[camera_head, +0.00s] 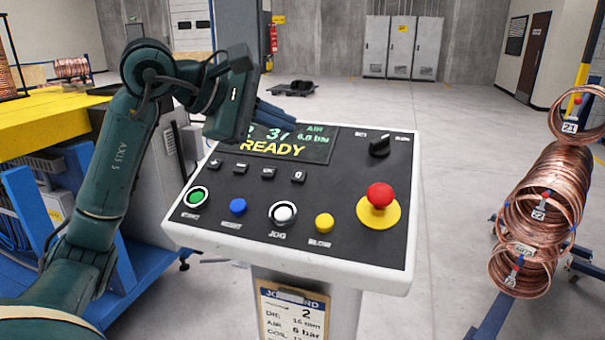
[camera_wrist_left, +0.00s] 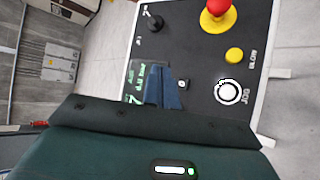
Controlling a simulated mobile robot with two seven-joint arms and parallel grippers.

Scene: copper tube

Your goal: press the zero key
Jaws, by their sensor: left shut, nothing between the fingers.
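The zero key (camera_head: 299,176) is the rightmost small dark key in the row below the display on the slanted control panel (camera_head: 345,215). A small key with a light mark, apparently the zero key (camera_wrist_left: 182,84), shows beside the fingers in the left wrist view. My left gripper (camera_head: 288,119) is shut and empty, with its blue fingers above the display (camera_head: 275,143), clear of the keys in the head view. The left wrist view shows the shut fingers (camera_wrist_left: 160,78) over the panel. My right gripper is not in view.
Below the keys sit a green start button (camera_head: 196,197), a blue button (camera_head: 238,206), a white jog button (camera_head: 283,213) and a yellow button (camera_head: 324,222). A red mushroom button (camera_head: 380,195) rises at right. A black selector knob (camera_head: 380,147) stands behind it. Copper coils (camera_head: 545,205) hang further right.

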